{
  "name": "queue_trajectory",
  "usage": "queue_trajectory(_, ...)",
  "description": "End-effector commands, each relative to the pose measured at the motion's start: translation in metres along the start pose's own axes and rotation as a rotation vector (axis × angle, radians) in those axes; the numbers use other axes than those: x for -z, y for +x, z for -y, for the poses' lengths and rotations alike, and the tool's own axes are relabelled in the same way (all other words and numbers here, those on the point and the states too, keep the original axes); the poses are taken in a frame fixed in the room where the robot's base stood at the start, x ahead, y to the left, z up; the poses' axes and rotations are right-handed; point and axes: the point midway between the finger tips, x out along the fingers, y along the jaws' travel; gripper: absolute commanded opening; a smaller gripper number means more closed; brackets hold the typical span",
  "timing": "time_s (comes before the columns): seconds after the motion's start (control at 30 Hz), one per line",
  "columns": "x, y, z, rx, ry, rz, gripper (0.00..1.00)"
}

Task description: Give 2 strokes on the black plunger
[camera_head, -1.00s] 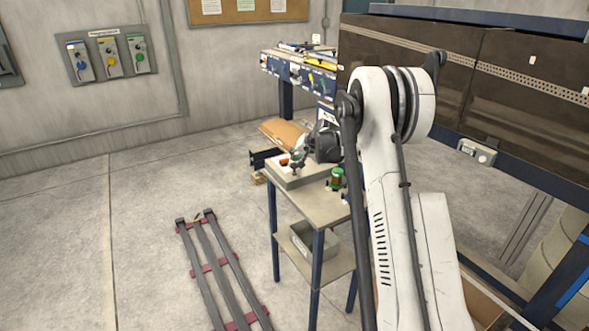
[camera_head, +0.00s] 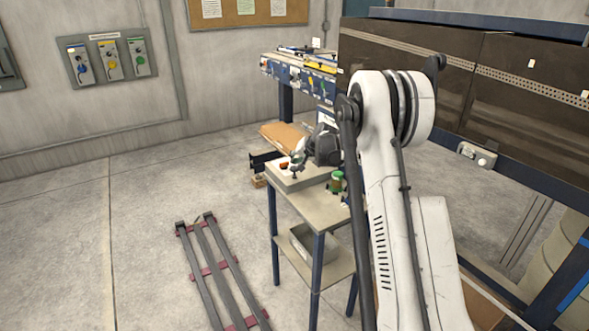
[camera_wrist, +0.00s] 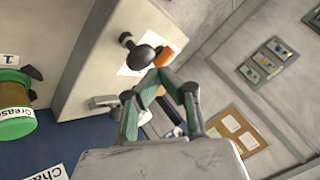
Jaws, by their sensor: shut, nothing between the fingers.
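The black plunger (camera_wrist: 142,57) has a round knob and stands on a pale grey block (camera_wrist: 100,60) in the wrist view. The same block (camera_head: 290,183) sits on the small table in the head view. An orange piece (camera_wrist: 165,53) is beside the plunger, over a white sheet. My gripper (camera_wrist: 165,76) has green-padded fingers and is shut with nothing held. In the wrist picture its tips appear just below the plunger and the orange piece. I cannot tell whether they touch. In the head view, my dark wrist partly covers this area and the plunger is too small to make out clearly.
A green-lidded container labelled Grease (camera_wrist: 15,112) stands beside the block. It also shows on the table (camera_head: 337,182) in the head view. Open floor (camera_head: 130,220) lies left, with a metal rail frame (camera_head: 210,262).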

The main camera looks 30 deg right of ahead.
Motion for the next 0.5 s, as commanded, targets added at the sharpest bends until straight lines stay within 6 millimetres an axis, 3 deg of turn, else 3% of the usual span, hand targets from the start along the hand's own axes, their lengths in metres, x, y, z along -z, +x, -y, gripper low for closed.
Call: queue_trajectory(0.5,-0.0024,0.0033,-0.0024,0.000,0.000,0.000,0.00)
